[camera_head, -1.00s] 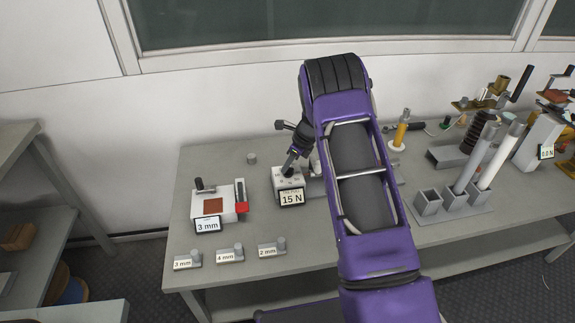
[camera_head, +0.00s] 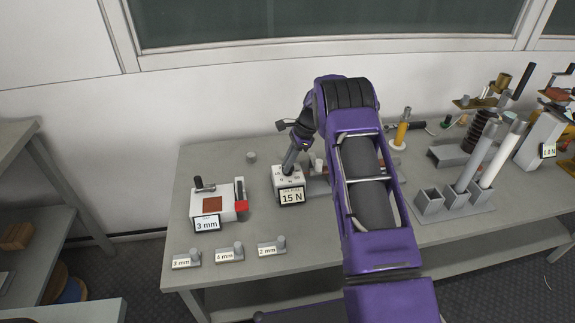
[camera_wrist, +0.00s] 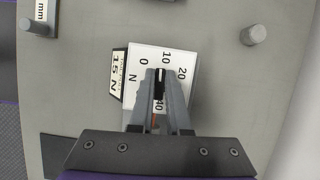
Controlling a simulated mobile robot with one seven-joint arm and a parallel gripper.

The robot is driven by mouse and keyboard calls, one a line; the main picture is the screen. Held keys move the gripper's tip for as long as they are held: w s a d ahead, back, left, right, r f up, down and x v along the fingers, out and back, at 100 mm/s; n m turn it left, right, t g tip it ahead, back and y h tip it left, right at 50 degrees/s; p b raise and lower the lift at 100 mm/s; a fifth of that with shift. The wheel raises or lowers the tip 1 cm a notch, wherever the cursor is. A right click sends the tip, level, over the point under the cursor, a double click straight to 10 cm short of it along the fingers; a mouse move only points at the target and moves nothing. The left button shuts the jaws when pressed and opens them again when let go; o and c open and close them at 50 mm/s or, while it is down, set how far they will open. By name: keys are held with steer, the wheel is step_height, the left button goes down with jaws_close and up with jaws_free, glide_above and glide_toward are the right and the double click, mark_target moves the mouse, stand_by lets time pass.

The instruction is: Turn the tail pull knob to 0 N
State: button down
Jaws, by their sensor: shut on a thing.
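The tail pull box (camera_head: 279,199) is a white block on the table with a display (camera_head: 292,196) reading 15 N. In the wrist view its white dial face (camera_wrist: 186,58) shows 0, 10, 20 and 40 around a dark knob (camera_wrist: 160,77), plus the letter N. A short red mark (camera_wrist: 153,122) shows between the fingers. My gripper (camera_wrist: 160,84) is shut on the knob, one finger on each side. In the head view my gripper (camera_head: 288,168) comes down on the box top and hides the knob.
A white device (camera_head: 228,211) reading 3 mm stands at the left, with labelled 3, 4 and 2 mm blocks (camera_head: 230,254) in front. A small grey cylinder (camera_head: 252,157) stands behind. Tube holders (camera_head: 456,199) and other apparatus are at right.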

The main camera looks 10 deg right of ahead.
steer(key=n+g, duration=0.1)
steer(key=n, duration=0.1)
steer(key=n+b, duration=0.1)
steer(key=n, duration=0.1)
steer(key=shift+f+n+g+h, duration=0.1)
steer(key=shift+n+g+h, duration=0.2)
steer(key=shift+g, duration=0.1)
steer(key=shift+n+g+h+b, duration=0.4)
steer(key=shift+n+g+b, duration=0.25)
steer(key=shift+n, duration=1.25)
steer(key=c, duration=0.9)
jaws_free()
